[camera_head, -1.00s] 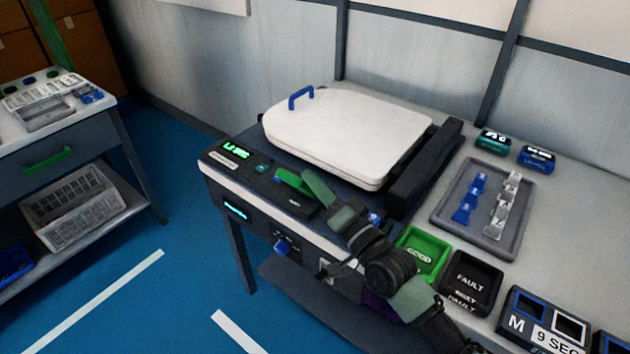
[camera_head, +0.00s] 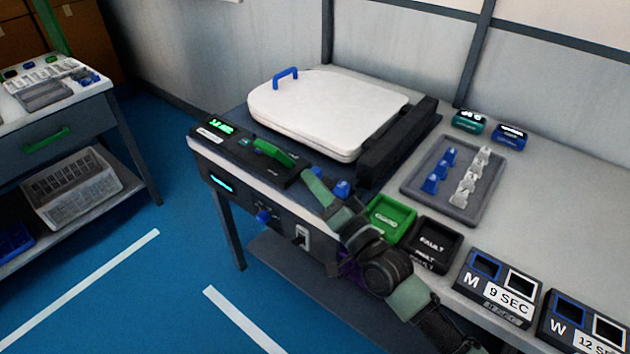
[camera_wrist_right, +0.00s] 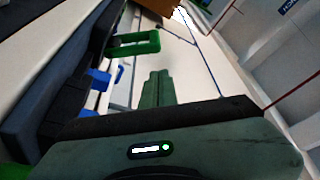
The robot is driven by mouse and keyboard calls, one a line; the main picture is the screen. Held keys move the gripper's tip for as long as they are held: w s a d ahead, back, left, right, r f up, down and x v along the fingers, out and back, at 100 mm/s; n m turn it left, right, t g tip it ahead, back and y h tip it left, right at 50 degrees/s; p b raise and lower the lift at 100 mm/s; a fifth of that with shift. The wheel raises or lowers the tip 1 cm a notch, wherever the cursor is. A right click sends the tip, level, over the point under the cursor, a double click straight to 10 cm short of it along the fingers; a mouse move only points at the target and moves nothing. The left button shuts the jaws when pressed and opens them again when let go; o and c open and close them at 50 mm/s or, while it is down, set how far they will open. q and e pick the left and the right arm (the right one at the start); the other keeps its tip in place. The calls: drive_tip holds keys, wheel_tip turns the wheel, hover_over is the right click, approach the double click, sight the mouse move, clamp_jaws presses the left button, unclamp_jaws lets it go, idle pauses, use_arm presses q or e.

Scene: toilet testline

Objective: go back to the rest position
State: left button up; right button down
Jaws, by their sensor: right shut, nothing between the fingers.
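My right gripper (camera_head: 314,182) is shut and empty in the head view. Its green fingertips are just right of the green handle (camera_head: 273,152) on the dark test panel (camera_head: 222,150), with a small gap visible. In the right wrist view the shut fingers (camera_wrist_right: 156,88) point away from the camera, and the green handle (camera_wrist_right: 133,43) is beyond them to the left. My right arm comes in from the bottom right, along the bench's front edge. My left gripper is not in view.
The bench holds a white lid (camera_head: 325,112), a green GOOD tray (camera_head: 391,219), a black FAULT tray (camera_head: 434,244) and a grey tray (camera_head: 412,178) with blue and white pieces. M and W boxes (camera_head: 497,288) stand at the right.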

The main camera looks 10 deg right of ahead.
drive_tip(key=s+a+f+n+g+h, duration=0.1)
drive_tip(key=s+f+n+g+h, duration=0.2)
drive_tip(key=s+f+n+g, duration=0.55)
drive_tip(key=s+d+f+g+h, duration=0.2)
drive_tip(key=s+d+f, duration=0.15)
drive_tip(key=s, duration=0.35)
drive_tip(key=s+d+f+g+h, duration=0.1)
drive_tip(key=s+d+f+g, duration=0.2)
drive_tip(key=s, duration=0.5)
drive_tip(key=s+d+f+g+h, duration=0.2)
drive_tip(key=s+d+f, duration=0.15)
drive_tip(key=s, duration=0.35)
wheel_tip(320, 180, down, 25)
drive_tip(key=s+g+p, duration=0.1)
drive_tip(key=s+p, duration=0.1)
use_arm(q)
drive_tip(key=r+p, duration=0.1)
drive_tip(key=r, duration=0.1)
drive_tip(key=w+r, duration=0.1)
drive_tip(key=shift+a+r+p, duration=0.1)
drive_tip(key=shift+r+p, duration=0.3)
use_arm(e)
drive_tip(key=s+d+f+g, duration=0.1)
drive_tip(key=s+d+f, duration=0.1)
drive_tip(key=s+f, duration=1.2)
drive_tip(key=s, duration=0.2)
drive_tip(key=shift+s+f, duration=0.3)
drive_tip(key=shift+f, duration=0.05)
